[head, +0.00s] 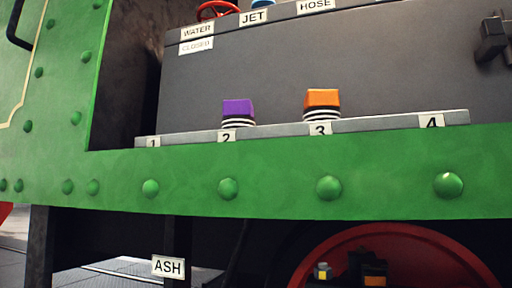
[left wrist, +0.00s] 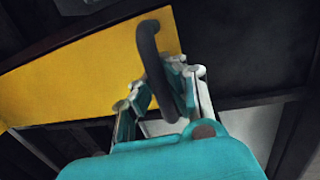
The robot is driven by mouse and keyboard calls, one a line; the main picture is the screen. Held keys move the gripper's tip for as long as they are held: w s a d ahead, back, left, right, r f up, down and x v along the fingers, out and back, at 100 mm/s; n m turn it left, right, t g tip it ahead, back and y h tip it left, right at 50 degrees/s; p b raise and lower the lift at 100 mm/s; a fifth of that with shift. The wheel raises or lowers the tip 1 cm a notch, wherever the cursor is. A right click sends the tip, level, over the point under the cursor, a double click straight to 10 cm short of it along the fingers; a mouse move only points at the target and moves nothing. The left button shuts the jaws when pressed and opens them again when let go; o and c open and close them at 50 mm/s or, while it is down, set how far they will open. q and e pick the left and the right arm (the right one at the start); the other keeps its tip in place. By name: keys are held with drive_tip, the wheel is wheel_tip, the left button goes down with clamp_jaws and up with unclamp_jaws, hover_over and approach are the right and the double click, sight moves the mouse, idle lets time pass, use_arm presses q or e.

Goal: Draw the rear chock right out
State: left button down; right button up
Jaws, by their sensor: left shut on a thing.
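In the left wrist view my left gripper (left wrist: 162,88) is shut on a curved black handle (left wrist: 148,45). The handle stands in front of a broad yellow block or plate (left wrist: 75,80), which may be the rear chock; I cannot tell for sure. The handle's lower end is partly hidden by the fingers and the teal gripper body. In the head view neither gripper shows, and no yellow chock can be made out clearly. My right gripper is in neither view.
The tram's green riveted side beam (head: 280,175) crosses the head view. Above it a numbered grey shelf (head: 385,123) bears a purple-topped piece (head: 238,107) and an orange-topped piece (head: 322,98). Below are an ASH sign (head: 168,267) and a red wheel (head: 425,240). Dark beams surround the left gripper.

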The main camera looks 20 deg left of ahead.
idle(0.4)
use_arm(q)
drive_tip(key=shift+s+r+p, duration=0.1)
drive_tip(key=shift+s+p, duration=0.45)
drive_tip(key=shift+s+a+p, duration=0.15)
drive_tip(key=shift+s+p, duration=1.5)
drive_tip(key=shift+s, duration=0.75)
drive_tip(key=shift+s+a+p, duration=0.15)
drive_tip(key=shift+s+p, duration=2.1)
drive_tip(key=shift+s, duration=1.8)
drive_tip(key=shift+s+f, duration=0.2)
drive_tip(key=shift+s, duration=0.25)
drive_tip(key=c, duration=0.9)
unclamp_jaws()
